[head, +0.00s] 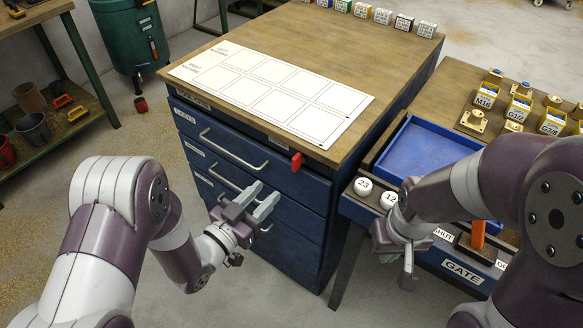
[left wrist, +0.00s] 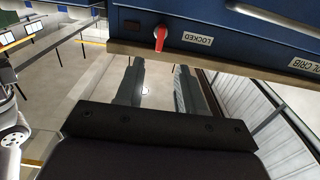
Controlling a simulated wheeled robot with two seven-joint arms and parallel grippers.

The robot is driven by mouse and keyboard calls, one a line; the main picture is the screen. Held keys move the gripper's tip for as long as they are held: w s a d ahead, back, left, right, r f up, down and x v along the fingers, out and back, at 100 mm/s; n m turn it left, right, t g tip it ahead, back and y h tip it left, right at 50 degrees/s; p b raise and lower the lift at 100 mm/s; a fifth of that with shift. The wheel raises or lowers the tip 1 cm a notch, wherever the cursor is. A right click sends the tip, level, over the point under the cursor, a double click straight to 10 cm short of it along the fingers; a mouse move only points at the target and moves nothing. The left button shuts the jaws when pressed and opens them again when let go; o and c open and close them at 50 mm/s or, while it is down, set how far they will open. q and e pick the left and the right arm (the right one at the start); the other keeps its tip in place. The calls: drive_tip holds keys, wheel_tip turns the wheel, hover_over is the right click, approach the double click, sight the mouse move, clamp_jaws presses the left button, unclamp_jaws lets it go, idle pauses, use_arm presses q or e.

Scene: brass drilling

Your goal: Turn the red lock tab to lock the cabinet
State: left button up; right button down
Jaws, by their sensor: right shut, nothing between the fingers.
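The red lock tab (head: 296,161) sits on the front of the blue cabinet (head: 312,190), near its top right corner. In the left wrist view the tab (left wrist: 160,40) is upright on the blue face, with a "LOCKED" label (left wrist: 197,38) to its right. My left gripper (head: 252,205) is open in front of the drawers, below and left of the tab in the head view. Its two fingers (left wrist: 159,88) are apart with nothing between them, clear of the tab. My right gripper (head: 407,272) is shut and empty in front of the side bench.
The cabinet drawers have long bar handles (head: 233,150) close to my left gripper. A white grid sheet (head: 272,88) lies on the wooden top. A blue tray (head: 425,150) and white numbered knobs (head: 363,187) are at the right. Open floor lies in front.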

sight(293, 165)
use_arm(q)
drive_tip(key=x, duration=1.1)
drive_tip(key=shift+b, duration=0.4)
clamp_jaws()
